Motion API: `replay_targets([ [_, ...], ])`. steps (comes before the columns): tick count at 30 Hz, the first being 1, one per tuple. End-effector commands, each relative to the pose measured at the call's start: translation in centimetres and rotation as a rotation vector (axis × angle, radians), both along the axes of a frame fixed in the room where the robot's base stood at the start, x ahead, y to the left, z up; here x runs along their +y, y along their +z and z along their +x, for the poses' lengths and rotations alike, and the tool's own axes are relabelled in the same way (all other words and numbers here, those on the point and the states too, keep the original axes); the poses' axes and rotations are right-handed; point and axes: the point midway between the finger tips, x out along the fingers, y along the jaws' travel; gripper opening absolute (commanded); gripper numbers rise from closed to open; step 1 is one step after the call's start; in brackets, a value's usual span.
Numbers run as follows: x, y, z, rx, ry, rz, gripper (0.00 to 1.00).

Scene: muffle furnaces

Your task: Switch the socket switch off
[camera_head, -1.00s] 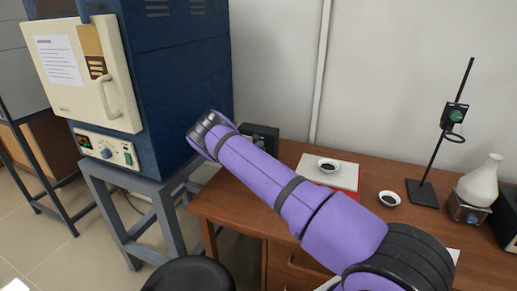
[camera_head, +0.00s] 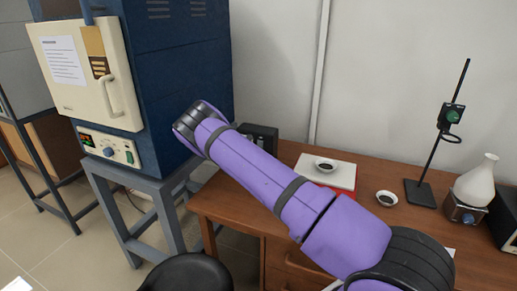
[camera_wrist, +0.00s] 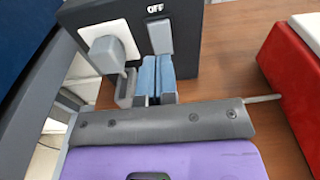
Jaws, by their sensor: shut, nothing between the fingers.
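The socket box (camera_head: 262,132) is dark and stands at the back left of the wooden table, partly hidden by my arm in the head view. In the wrist view, the box (camera_wrist: 186,62) carries a grey rectangular switch (camera_wrist: 160,37) under the word OFF. A pale plug (camera_wrist: 106,53) sits in a white socket plate to the left of the switch. My gripper (camera_wrist: 157,72) is shut and empty, with its blue-padded fingertips at the lower end of the switch. I cannot tell whether they touch it. In the head view the gripper is hidden behind my arm.
A blue muffle furnace (camera_head: 185,60) stands on a grey frame at the left. A red-and-white block (camera_wrist: 290,68) lies right of the socket box. Small dark-filled dishes, a stand (camera_head: 420,192) and a white flask (camera_head: 478,183) are further right. A black stool (camera_head: 188,273) is in front.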

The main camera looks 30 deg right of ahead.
Motion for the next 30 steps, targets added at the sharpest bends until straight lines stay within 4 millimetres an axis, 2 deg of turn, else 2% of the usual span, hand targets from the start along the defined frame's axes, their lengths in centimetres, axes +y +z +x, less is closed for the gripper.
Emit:
replay_targets([
  [1,1.1,0.0,-0.7,0.004,0.002,0.001,0.0],
  [6,3.6,0.2,-2.7,0.004,0.001,0.001,0.0],
  [12,5.4,0.3,-4.2,0.005,0.0,0.001,0.0],
  [30,5.9,0.3,-4.6,0.005,0.0,0.001,0.0],
])
